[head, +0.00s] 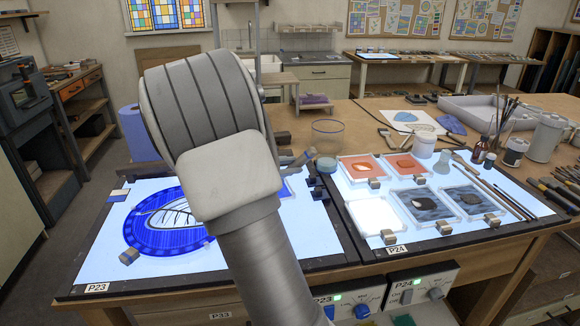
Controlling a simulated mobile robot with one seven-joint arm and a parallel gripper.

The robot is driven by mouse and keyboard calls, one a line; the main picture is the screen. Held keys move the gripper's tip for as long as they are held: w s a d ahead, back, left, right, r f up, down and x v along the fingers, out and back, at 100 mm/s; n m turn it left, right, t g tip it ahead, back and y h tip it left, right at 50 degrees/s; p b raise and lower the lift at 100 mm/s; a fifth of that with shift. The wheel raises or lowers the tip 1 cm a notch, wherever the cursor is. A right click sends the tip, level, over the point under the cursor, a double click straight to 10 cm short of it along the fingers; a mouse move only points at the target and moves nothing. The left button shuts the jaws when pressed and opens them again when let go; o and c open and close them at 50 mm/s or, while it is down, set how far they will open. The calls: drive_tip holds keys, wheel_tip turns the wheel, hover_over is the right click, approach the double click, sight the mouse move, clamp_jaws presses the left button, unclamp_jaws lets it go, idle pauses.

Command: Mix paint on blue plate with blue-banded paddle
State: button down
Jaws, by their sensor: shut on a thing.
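My arm fills the middle of the head view and hides the right part of the left light panel (90,262). My gripper is not visible behind it, nor is anything in it. A large blue-bordered oval piece (134,238) with dark line drawing lies on the left panel, partly behind my arm. I cannot tell whether it is the blue plate. A small blue patch (286,189) shows just right of my arm, mostly hidden. I cannot make out a blue-banded paddle. Small dark and grey-blue pieces lie near the patch, too unclear to name.
The right light panel (349,222) holds orange tiles (361,168), a white tile (376,215) and dark grey tiles (423,207). A clear blue-rimmed jar (327,136) stands behind. Brushes and bottles (481,150) crowd the right. A blue roll (135,131) stands at the back left.

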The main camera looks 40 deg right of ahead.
wheel_tip(320, 180, up, 5)
drive_tip(key=p, duration=0.3)
idle(0.9)
